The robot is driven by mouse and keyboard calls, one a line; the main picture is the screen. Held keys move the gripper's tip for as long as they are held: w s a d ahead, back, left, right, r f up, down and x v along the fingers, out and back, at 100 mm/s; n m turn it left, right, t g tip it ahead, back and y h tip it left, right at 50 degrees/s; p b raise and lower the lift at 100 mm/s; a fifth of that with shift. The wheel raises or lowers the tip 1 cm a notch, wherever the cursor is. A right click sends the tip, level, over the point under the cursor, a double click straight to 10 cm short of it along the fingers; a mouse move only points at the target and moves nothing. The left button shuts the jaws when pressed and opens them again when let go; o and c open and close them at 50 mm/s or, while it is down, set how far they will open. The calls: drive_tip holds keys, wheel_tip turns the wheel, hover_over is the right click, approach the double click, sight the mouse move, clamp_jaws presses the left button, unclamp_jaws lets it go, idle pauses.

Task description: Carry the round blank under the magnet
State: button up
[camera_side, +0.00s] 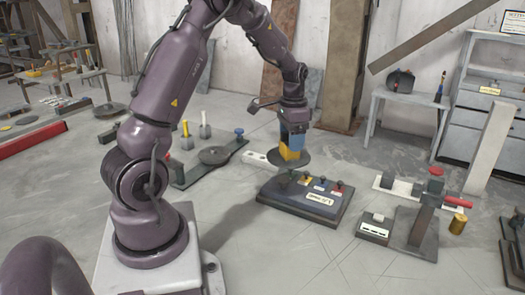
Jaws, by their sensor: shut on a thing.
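My gripper (294,128) hangs at the middle right, above a dark panel box. It is shut on a small blue and yellow piece (292,147); its jaws are small here and partly hidden. A dark round disc (302,160) shows directly under the piece, over the back left of the box; I cannot tell whether they touch or whether the disc is the round blank. A brass-coloured cylinder (458,224) stands upright on the floor at the right. I cannot pick out the magnet with certainty.
The panel box (322,212) has small coloured knobs. Right of it are a small grey box (375,228) and a stand with a red handle (414,226). A plate with a round disc (214,156) lies at the left. The front floor is clear.

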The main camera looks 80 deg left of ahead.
drive_tip(key=shift+a, duration=0.3)
drive_tip(key=shift+a+r, duration=0.1)
drive_tip(key=shift+a, duration=1.3)
drive_tip(key=shift+a, duration=0.4)
drive_tip(key=shift+s+a, duration=0.1)
drive_tip(key=shift+a, duration=0.95)
drive_tip(key=shift+a, duration=0.35)
drive_tip(key=shift+a, duration=0.7)
drive_tip(key=shift+s+a, duration=0.1)
drive_tip(key=shift+a, duration=0.25)
drive_tip(key=shift+a, duration=0.35)
drive_tip(key=shift+a, duration=0.35)
